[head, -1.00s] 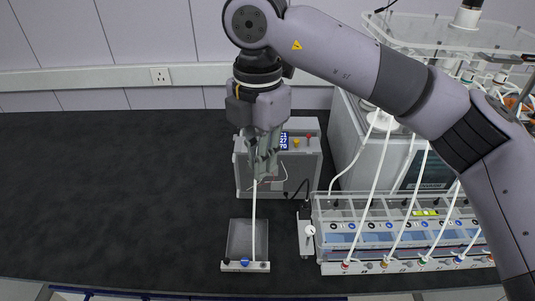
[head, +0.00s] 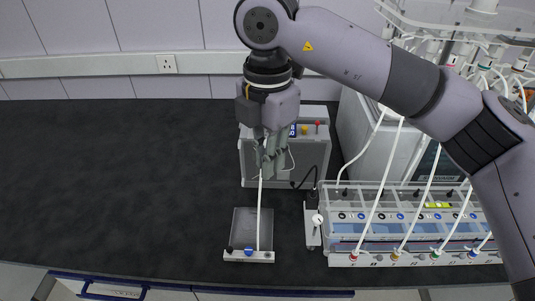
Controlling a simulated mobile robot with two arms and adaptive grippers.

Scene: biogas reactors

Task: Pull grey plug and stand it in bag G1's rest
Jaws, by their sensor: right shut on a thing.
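My right gripper (head: 268,165) points down in front of the grey box with coloured knobs. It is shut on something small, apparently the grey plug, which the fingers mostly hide. A white tube (head: 260,205) runs from between the fingers down to the flat grey bag (head: 242,228) lying on the bench. I cannot read a bag label or make out which part is the rest. My left gripper is not in view.
The grey box (head: 315,155) stands behind the gripper. The reactor rack (head: 400,232), with several white tubes, fills the right. The dark bench (head: 110,190) is clear on the left.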

